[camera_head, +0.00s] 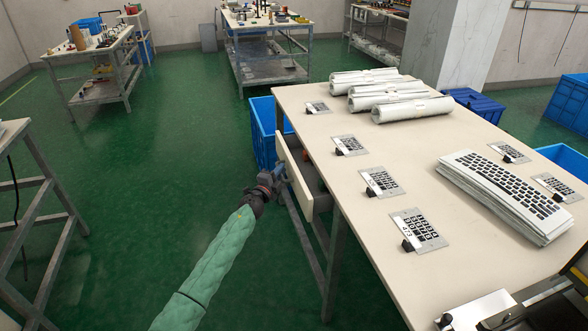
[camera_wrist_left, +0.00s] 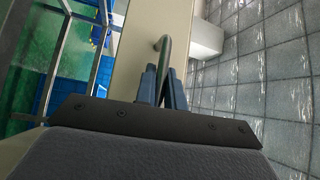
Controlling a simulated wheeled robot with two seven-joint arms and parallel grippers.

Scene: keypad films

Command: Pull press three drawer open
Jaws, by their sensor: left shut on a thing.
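The drawer front (camera_head: 294,172) is a cream panel on the left side of the long work table (camera_head: 310,115). It stands a little out from the table's edge, with a narrow gap behind it. My left gripper (camera_head: 281,174) reaches it from the left. In the left wrist view the fingers (camera_wrist_left: 164,88) are shut on a bent metal bar handle (camera_wrist_left: 166,46), in front of the cream panel (camera_wrist_left: 137,62). The drawer's inside is mostly hidden. My right gripper is out of view.
Several keypad plates (camera_head: 418,230) lie on the table, with rolled films (camera_head: 413,109) at the back and a stack of printed sheets (camera_head: 505,196) at the right. A blue crate (camera_head: 262,130) stands on the floor behind the drawer. The green floor left of the table is open.

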